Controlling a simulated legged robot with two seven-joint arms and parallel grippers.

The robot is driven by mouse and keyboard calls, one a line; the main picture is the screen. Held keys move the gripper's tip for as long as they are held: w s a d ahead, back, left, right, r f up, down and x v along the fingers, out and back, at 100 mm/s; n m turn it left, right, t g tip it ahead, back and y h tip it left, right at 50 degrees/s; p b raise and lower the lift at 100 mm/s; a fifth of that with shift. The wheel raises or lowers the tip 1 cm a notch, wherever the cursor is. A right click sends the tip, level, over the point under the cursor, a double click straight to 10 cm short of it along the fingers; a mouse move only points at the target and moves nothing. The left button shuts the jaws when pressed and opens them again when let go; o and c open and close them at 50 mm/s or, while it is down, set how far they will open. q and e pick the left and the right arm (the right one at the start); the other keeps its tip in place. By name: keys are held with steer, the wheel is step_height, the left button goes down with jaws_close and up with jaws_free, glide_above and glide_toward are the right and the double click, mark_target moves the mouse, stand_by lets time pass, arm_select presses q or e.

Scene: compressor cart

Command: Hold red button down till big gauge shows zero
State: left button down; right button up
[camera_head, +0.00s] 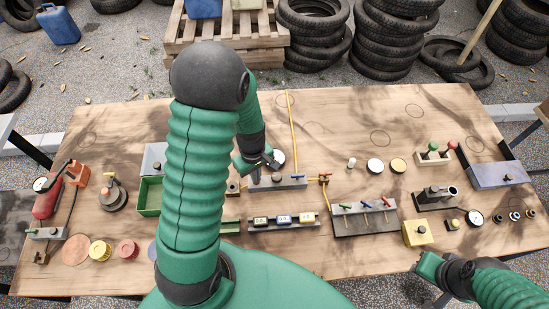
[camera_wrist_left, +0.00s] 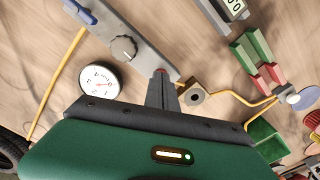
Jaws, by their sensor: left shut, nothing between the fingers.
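My left gripper (camera_head: 262,163) is shut and empty, its fingertips at the end of a grey panel (camera_head: 293,182). In the left wrist view, the shut fingers (camera_wrist_left: 161,78) reach the panel (camera_wrist_left: 150,45) at a small red button (camera_wrist_left: 160,71). The fingertips hide most of the button; I cannot tell how far it is pressed. The big gauge (camera_wrist_left: 100,80), a white dial with a red needle, stands beside the panel; its reading is too small to tell. In the head view the gripper partly hides the gauge (camera_head: 278,158). My right gripper (camera_head: 438,268) is at the table's front right edge, its jaws unclear.
The panel also bears a dark knob (camera_wrist_left: 124,49) and a blue lever (camera_wrist_left: 85,14). A brass block (camera_wrist_left: 195,96) with a yellow hose is close beside the fingers. A row of counters (camera_head: 284,220) and a valve board (camera_head: 364,217) stand nearer me.

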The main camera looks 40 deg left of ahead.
arm_select(q)
step_height(320, 180, up, 7)
steer(key=p, duration=0.7)
